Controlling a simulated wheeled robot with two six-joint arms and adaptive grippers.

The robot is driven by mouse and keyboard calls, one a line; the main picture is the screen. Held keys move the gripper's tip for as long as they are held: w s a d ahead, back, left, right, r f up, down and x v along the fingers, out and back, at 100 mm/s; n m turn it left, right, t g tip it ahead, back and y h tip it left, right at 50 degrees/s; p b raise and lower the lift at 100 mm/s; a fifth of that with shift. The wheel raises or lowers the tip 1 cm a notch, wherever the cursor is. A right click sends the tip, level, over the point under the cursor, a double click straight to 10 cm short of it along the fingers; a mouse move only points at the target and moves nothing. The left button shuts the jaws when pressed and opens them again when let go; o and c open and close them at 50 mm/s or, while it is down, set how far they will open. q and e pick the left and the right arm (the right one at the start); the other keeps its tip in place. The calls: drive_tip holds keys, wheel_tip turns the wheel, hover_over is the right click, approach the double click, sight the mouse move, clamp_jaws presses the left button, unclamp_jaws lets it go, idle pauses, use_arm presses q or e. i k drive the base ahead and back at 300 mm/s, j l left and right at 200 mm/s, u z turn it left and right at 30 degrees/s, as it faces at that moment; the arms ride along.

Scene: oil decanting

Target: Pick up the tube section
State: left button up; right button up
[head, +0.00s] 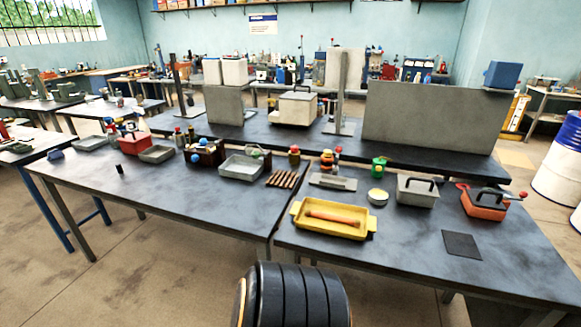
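A yellow tray (305,226) with two end handles sits at the front left of the right-hand table. An orange-brown, tube-like piece (333,218) lies lengthwise in it, roughly left to right; it looks like the tube section, but I cannot see whether it is hollow. Neither of my grippers shows in the head view, so their state is hidden.
A dark square mat (461,244) lies right of the tray. Behind it stand a grey lidded box (416,191), a red toolbox (484,204) and a small round tin (378,197). The left table (190,211) is mostly clear in front. A black ribbed cylinder (296,297) fills the bottom centre.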

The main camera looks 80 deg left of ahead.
sight(309, 212)
drive_tip(key=u, duration=2.35)
